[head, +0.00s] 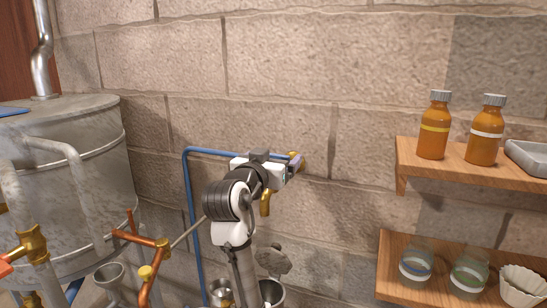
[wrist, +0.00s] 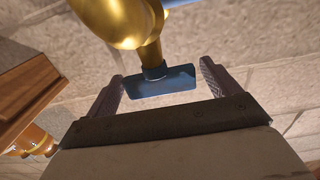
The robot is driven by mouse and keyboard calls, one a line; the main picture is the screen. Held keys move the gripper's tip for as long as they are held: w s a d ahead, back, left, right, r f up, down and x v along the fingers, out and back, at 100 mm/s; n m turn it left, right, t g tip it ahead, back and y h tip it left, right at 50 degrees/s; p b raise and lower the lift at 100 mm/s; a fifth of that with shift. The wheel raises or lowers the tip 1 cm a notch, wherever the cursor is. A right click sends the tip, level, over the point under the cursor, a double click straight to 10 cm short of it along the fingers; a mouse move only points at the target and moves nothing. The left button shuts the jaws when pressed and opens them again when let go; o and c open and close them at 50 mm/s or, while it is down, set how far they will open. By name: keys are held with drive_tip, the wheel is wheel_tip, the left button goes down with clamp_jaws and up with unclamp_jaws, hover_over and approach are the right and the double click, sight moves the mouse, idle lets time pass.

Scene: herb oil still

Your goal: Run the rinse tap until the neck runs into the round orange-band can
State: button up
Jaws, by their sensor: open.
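The brass rinse tap (head: 265,203) is on the stone wall at the end of a blue pipe, partly hidden behind my arm. In the wrist view its brass body (wrist: 120,15) fills the top, and its flat blue handle (wrist: 160,83) lies between my fingers. My gripper (head: 294,166) is at the tap. In the wrist view my gripper (wrist: 160,80) is open, one finger on each side of the handle, with visible gaps. Metal cans (head: 220,293) stand low behind my arm; I see no orange band on them. I cannot tell whether water runs.
A large metal still (head: 70,190) stands at left, with copper pipework (head: 145,240) and a funnel (head: 108,275) beside it. The blue pipe (head: 189,200) runs up the wall. At right, an upper shelf (head: 450,172) holds orange bottles; a lower shelf (head: 400,290) holds jars.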

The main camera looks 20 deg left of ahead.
drive_tip(key=c, duration=0.9)
drive_tip(key=shift+y, duration=0.3)
drive_tip(key=n+y, duration=0.2)
drive_tip(key=y, duration=0.1)
drive_tip(key=n+g+y+p, duration=0.1)
drive_tip(key=n+y, duration=0.1)
drive_tip(key=y, duration=0.1)
drive_tip(key=shift+d+r+n+y, duration=0.1)
drive_tip(key=shift+n+y, duration=0.3)
drive_tip(key=n+g+y, duration=0.3)
drive_tip(key=y, duration=0.1)
drive_tip(key=shift+n+y, duration=0.3)
drive_tip(key=shift+y, duration=0.1)
drive_tip(key=n+g+y, duration=0.4)
drive_tip(key=g, duration=0.1)
drive_tip(key=shift+n+g, duration=0.3)
drive_tip(key=shift+g, duration=0.1)
drive_tip(key=shift+n+g+y+b, duration=0.2)
drive_tip(key=shift+n+g+y, duration=0.35)
drive_tip(key=shift+n+g, duration=0.7)
drive_tip(key=shift+n+g+y+b, duration=0.2)
drive_tip(key=shift+n+g+y, duration=0.45)
drive_tip(key=shift+g, duration=1.1)
drive_tip(key=shift+s, duration=0.1)
